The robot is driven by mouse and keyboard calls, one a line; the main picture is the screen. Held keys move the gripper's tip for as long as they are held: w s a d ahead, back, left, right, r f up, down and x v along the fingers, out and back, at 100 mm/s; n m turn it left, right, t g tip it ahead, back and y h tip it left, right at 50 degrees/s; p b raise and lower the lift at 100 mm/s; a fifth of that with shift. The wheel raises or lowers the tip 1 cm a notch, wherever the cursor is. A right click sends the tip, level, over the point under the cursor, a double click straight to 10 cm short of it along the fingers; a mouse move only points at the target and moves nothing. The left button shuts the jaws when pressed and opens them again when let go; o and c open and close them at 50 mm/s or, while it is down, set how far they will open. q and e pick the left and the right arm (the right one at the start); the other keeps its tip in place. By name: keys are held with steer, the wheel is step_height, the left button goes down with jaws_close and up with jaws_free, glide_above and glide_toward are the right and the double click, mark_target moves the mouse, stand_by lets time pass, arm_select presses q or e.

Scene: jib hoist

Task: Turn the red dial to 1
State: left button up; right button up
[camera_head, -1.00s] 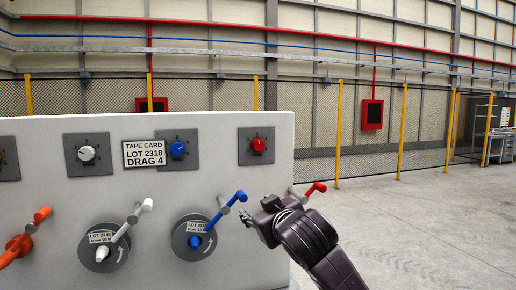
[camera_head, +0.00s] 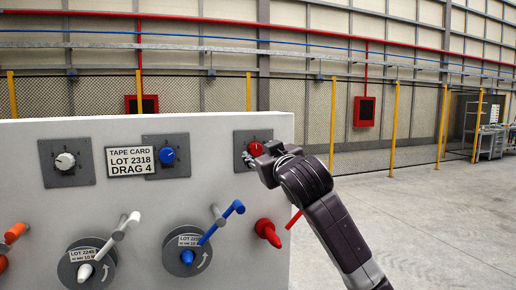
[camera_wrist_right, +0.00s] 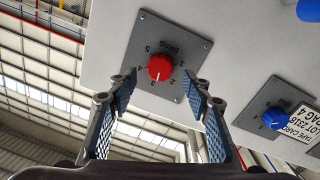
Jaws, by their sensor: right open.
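The red dial (camera_head: 256,149) sits on a grey square plate at the right end of the white panel, partly covered by my right gripper (camera_head: 251,161). In the right wrist view the red dial (camera_wrist_right: 160,67) lies ahead, between and beyond the fingertips of the right gripper (camera_wrist_right: 162,78). The fingers are open, one on each side, and do not appear to touch it. Its plate (camera_wrist_right: 188,45) reads DRAG with numbers 1 to 5. The white mark on the dial appears to point near 3. My left gripper is not in view.
A blue dial (camera_head: 168,156) and a white dial (camera_head: 65,161) are on the same panel (camera_head: 222,128), with a tape card (camera_head: 130,161) reading LOT 2318 DRAG 4. Blue (camera_head: 232,209), white and orange crank handles jut out below.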

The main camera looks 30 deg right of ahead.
mark_target(255, 149)
steer(key=shift+x, duration=1.15)
steer(key=shift+w+d+f, duration=0.1)
steer(key=shift+w, duration=0.1)
steer(key=shift+c, duration=0.7)
steer(key=c, duration=1)
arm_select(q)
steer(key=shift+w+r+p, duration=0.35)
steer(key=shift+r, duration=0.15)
